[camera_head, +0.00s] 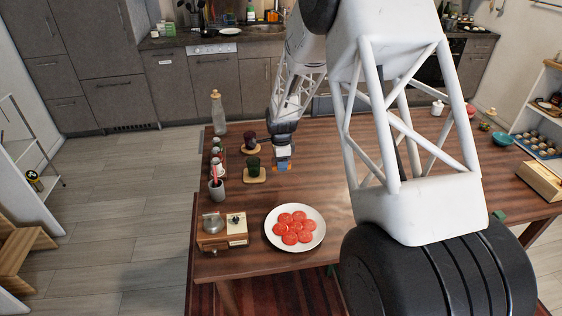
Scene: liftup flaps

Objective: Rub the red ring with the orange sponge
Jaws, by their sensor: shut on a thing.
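My gripper (283,159) points down over the left part of the wooden table, just right of a dark green cup. It is shut on a small orange thing, which looks like the orange sponge (284,168); only a little of it shows below the jaws. I cannot tell whether it touches the tabletop. I cannot make out a red ring; my arm covers much of the table's middle and right.
A white plate (295,228) with several red slices lies in front. The green cup (254,166) and a dark cup (249,141) stand left of my gripper. A grinder (222,231), small bottles and a tall bottle (218,113) line the left edge. Table (330,172) is bare right of my gripper.

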